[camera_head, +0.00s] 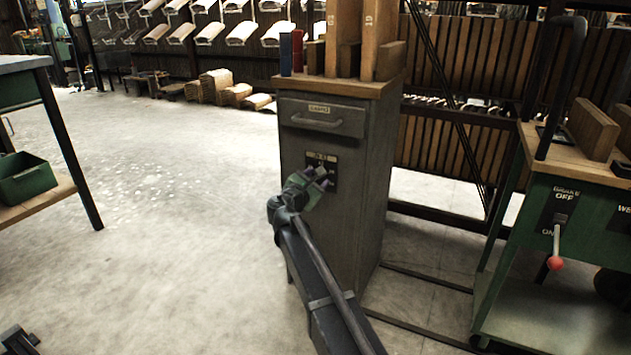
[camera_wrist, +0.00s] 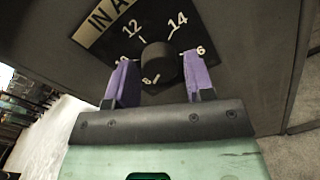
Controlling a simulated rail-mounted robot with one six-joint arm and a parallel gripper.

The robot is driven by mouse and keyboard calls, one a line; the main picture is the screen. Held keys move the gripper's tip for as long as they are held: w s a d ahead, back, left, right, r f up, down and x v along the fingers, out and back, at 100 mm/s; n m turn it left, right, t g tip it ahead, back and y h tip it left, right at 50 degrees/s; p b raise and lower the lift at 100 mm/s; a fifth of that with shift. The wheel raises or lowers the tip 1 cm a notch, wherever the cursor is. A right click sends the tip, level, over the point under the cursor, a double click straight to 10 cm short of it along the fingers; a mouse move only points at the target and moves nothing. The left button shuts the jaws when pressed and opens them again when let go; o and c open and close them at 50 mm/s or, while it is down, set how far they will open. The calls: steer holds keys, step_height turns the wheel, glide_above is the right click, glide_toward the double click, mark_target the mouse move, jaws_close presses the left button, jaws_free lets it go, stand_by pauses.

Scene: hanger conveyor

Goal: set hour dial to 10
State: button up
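The hour dial's black plate (camera_head: 316,160) is on the front of the grey cabinet, partly hidden by my gripper (camera_head: 322,176). In the wrist view the plate (camera_wrist: 188,38) shows 12 and 14 clearly. The number at the right is partly covered by a finger, and the left number is mostly hidden. The round dark knob (camera_wrist: 158,59) is in the middle of the plate. My gripper (camera_wrist: 160,82) is open, its two purple fingers apart and pointing at the plate on either side of the knob. Contact with the knob and its setting cannot be told.
The grey cabinet (camera_head: 352,220) has a drawer (camera_head: 323,115) above the dial and wooden pieces on top. A green bench (camera_head: 572,215) with a red-tipped lever (camera_head: 556,258) stands at right. A green table (camera_head: 22,78) stands at left. The floor between is clear.

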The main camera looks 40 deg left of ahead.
steer(key=c, duration=0.6)
steer(key=shift+m, duration=0.3)
steer(key=m, duration=0.5)
steer(key=m+p, duration=0.1)
steer(key=m, duration=0.4)
steer(key=shift+r+m+g+y, duration=0.1)
steer(key=shift+m+g+y, duration=0.2)
steer(key=shift+g, duration=0.1)
steer(key=o, duration=0.9)
